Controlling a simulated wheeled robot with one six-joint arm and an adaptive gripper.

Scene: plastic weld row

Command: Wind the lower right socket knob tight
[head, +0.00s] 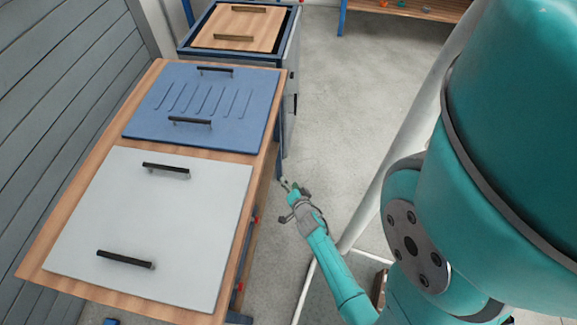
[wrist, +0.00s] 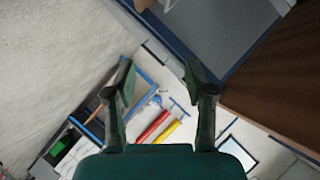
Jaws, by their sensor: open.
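My gripper (head: 288,187) is beside the right side of the workbench in the head view, below the level of its top. In the wrist view my gripper (wrist: 158,78) is open, with its two fingers apart and nothing held between them. I cannot make out the lower right socket knob in either view. Small red parts (head: 240,287) show along the bench's right side in the head view, too small to identify. The bench's front side is mostly hidden from above.
The wooden bench (head: 40,268) carries a pale grey panel (head: 150,220) and a blue panel (head: 150,126), both with black handles. A blue-framed cabinet (head: 290,75) stands behind. Red and yellow rods (wrist: 158,130) lie beyond my fingers.

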